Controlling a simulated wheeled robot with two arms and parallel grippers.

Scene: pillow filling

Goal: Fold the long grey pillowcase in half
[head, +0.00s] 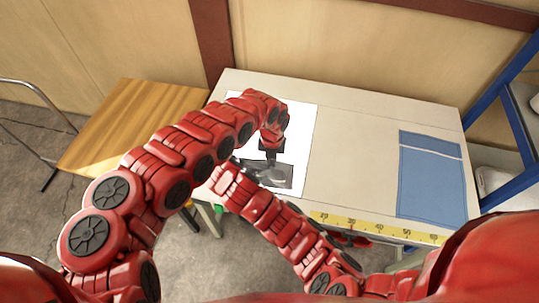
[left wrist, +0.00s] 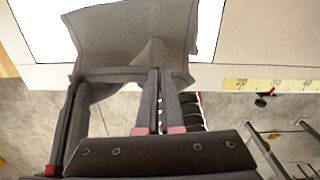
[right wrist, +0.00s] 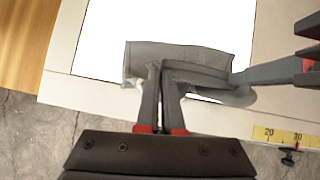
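The grey pillowcase (head: 268,178) lies bunched on the white mat (head: 303,125) near the table's front edge. My left gripper (head: 271,158) reaches down onto it from behind. In the left wrist view its fingers (left wrist: 160,72) are close together, pinching a raised peak of the cloth (left wrist: 115,35). In the right wrist view my right gripper's fingers (right wrist: 160,66) are close together at the cloth's near edge (right wrist: 200,58), with cloth gathered between them. The right gripper's tips are largely hidden by its arm in the head view. The cloth's underside is hidden.
A yellow measuring tape (head: 375,228) runs along the front edge. A wooden table (head: 125,125) stands at left, blue shelving (head: 505,115) at right. The table's middle is clear.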

